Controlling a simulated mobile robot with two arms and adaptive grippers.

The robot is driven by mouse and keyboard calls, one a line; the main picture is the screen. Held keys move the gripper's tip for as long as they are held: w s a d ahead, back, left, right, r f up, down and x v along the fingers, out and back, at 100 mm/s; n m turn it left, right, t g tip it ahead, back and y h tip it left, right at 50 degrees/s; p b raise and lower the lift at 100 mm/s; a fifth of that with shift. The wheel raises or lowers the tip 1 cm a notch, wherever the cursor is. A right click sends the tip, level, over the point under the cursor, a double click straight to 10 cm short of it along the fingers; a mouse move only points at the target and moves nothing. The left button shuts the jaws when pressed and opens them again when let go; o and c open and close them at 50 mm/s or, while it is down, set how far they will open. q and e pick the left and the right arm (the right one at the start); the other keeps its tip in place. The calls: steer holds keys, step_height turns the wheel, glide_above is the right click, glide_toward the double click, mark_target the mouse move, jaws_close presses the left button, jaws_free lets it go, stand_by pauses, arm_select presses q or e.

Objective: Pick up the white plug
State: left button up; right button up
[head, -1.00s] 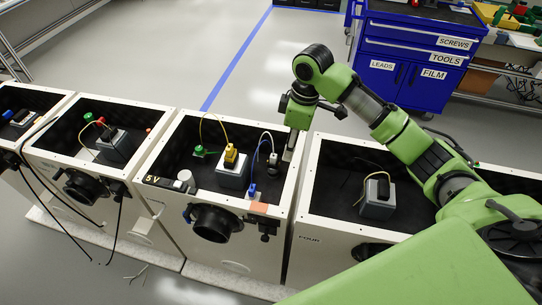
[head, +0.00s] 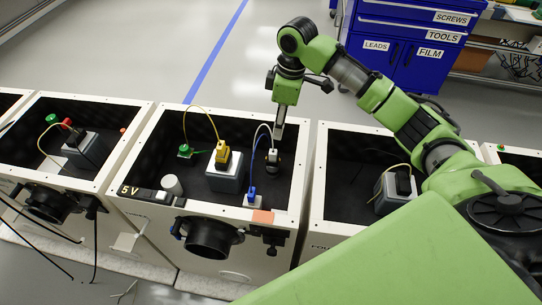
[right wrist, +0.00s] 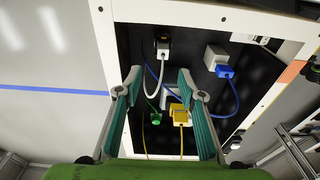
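The white plug (head: 273,156) stands in the open black-lined box marked 5 V, at its right side, with a white cable arching from it. In the right wrist view the white plug (right wrist: 163,46) sits on a dark socket near the top. My right gripper (head: 279,132) hangs pointing down just above and behind the plug in the head view. In the right wrist view my right gripper (right wrist: 157,80) has its two fingers spread wide, with nothing between the tips. The plug shows beyond the fingertips, apart from them. My left gripper is not in view.
The same box holds a yellow plug (head: 222,153) on a grey block, a blue plug (head: 252,193) and a green plug (head: 185,150). White box walls (head: 305,165) stand close on the right. Neighbouring boxes are on both sides. A blue cabinet (head: 405,45) stands behind.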

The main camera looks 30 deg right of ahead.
glide_above(274, 151)
steer(key=f, duration=0.6)
steer(key=shift+s+d+f, duration=0.1)
steer(key=shift+d+f, duration=0.15)
steer(key=shift+d, duration=0.1)
steer(key=shift+a+f, duration=0.25)
steer(key=shift+f, duration=1.1)
steer(key=shift+a+f, duration=0.2)
steer(key=shift+f, duration=1.1)
jaws_close()
